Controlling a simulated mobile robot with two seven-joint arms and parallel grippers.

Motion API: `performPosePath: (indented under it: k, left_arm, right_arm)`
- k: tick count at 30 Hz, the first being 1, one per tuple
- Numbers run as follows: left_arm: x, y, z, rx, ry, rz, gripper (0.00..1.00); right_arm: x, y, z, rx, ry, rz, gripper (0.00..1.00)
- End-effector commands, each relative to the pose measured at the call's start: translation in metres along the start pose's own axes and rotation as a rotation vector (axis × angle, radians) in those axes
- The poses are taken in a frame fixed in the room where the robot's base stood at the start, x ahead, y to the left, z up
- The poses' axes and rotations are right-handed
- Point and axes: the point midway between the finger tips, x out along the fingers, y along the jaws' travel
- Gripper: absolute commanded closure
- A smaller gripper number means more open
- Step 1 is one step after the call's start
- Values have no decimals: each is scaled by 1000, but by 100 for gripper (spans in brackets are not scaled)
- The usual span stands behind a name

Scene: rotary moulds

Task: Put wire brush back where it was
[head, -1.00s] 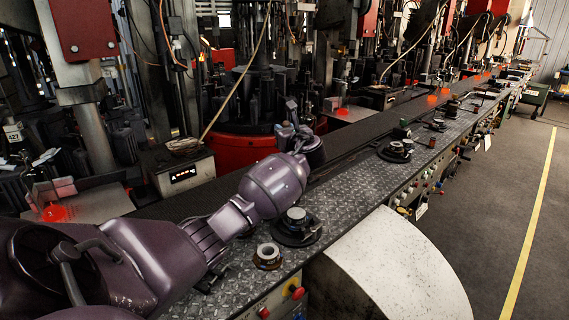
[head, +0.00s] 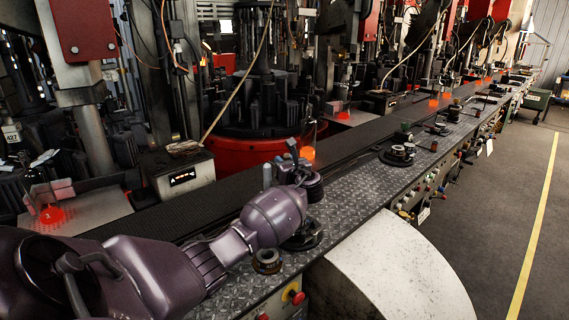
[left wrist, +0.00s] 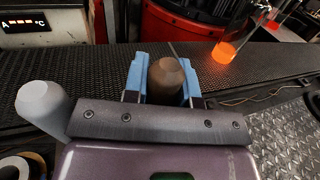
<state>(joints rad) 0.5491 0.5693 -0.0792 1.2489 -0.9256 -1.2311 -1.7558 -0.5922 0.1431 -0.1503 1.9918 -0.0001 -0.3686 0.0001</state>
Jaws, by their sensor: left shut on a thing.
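The wire brush shows in the left wrist view as a blunt brown handle (left wrist: 166,82) between the two blue fingers of my left gripper (left wrist: 164,64). The gripper is shut on it. A thin dark rod shows just beyond the handle; the bristles cannot be made out. In the head view my left gripper (head: 300,167) is over the far side of the metal-plate bench (head: 345,190), near the dark conveyor belt (head: 350,138). The brush is too small there to tell apart from the gripper. My right gripper is in neither view.
An orange-glowing piece (head: 308,153) stands beyond the gripper, near the red machine base (head: 240,150). A ring-shaped fitting (head: 266,261) and a dark round fitting (head: 303,236) are on the bench beside my arm. Another round fitting (head: 397,153) is farther along.

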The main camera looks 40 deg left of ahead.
Motion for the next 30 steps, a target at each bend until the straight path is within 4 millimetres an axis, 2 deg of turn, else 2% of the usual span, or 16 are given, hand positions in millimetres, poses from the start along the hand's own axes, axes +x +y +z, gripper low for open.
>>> performPosePath:
  k: [13, 14, 18, 26, 30]
  left_arm:
    - [0, 0, -8, 2, 0, 0, 100]
    - [0, 0, -8, 1, 0, 0, 70]
    - [0, 0, -8, 1, 0, 0, 49]
    - [0, 0, -7, 0, 0, 0, 49]
    - [0, 0, 1, -3, -1, -1, 49]
  right_arm:
    - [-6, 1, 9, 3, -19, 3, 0]
    - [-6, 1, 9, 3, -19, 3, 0]
    - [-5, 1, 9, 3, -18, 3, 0]
    - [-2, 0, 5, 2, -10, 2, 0]
    - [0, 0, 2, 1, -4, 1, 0]
